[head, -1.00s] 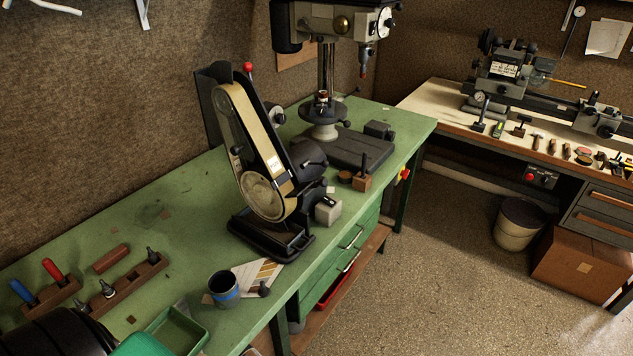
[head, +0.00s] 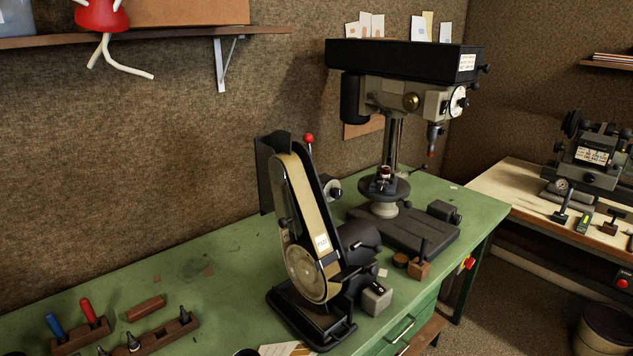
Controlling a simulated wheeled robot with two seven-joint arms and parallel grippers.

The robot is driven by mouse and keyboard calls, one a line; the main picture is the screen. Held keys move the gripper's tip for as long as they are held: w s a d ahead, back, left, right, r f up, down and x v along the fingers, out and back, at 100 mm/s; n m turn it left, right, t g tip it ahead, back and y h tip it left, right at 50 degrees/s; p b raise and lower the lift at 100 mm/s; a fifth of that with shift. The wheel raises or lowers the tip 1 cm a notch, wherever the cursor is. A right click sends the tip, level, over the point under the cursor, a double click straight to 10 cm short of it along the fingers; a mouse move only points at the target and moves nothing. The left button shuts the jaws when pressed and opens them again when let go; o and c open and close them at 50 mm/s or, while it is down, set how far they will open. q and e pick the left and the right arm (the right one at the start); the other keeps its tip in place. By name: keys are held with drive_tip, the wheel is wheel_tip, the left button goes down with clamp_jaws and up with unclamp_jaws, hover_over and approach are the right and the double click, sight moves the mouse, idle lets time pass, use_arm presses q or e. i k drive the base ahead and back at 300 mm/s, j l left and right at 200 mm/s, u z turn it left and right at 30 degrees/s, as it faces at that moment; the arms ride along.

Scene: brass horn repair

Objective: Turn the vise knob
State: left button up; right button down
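Neither of my grippers is in the head view. I cannot make out for certain a vise with a knob. A small dark block with a round end (head: 445,211) sits at the right of the drill press base; it may be a vise, but it is too small to tell. The drill press (head: 410,95) stands at the far end of the green bench, with a small dark and red item on its round table (head: 384,188).
A belt sander (head: 308,230) stands on the green bench (head: 215,290) in front of the drill press. Hand tools in a wooden rack (head: 80,335) lie at the lower left. A lathe (head: 595,165) is on the right bench. A shelf (head: 150,33) hangs above.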

sight(381, 188)
drive_tip(key=i+l+u, duration=0.25)
drive_tip(key=l, duration=0.3)
drive_tip(key=i+l+u, duration=0.2)
drive_tip(key=l, duration=0.4)
drive_tip(key=l+u, duration=0.25)
drive_tip(key=l, duration=0.3)
drive_tip(key=l+u, duration=0.2)
drive_tip(key=l, duration=0.45)
